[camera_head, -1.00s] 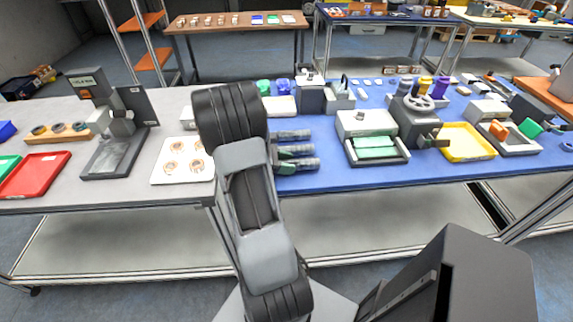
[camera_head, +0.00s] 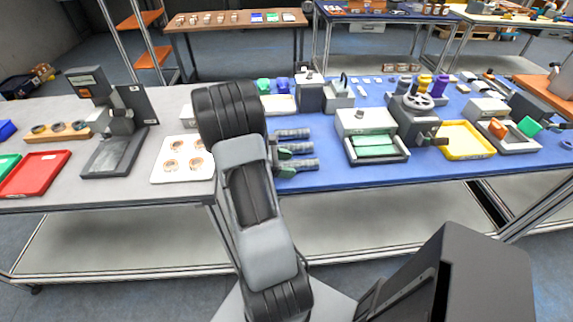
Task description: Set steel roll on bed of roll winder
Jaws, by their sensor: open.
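Several grey, roll-like cylinders (camera_head: 297,164) lie side by side at the left end of the blue mat, just right of my arm. I cannot tell for certain which one is the steel roll. A grey machine with a handwheel (camera_head: 417,101), which looks like the roll winder, stands right of centre on the blue mat. Its bed is too small to make out clearly. My arm rises in front of the bench and bends over its edge near the grey cylinders.
A grey-white unit with a green front pad (camera_head: 376,147) stands left of the handwheel machine, and a yellow tray (camera_head: 466,140) stands right of it. Yellow (camera_head: 425,82) and purple (camera_head: 441,86) rolls stand behind. A white tray with copper rings (camera_head: 183,157) lies left of my arm.

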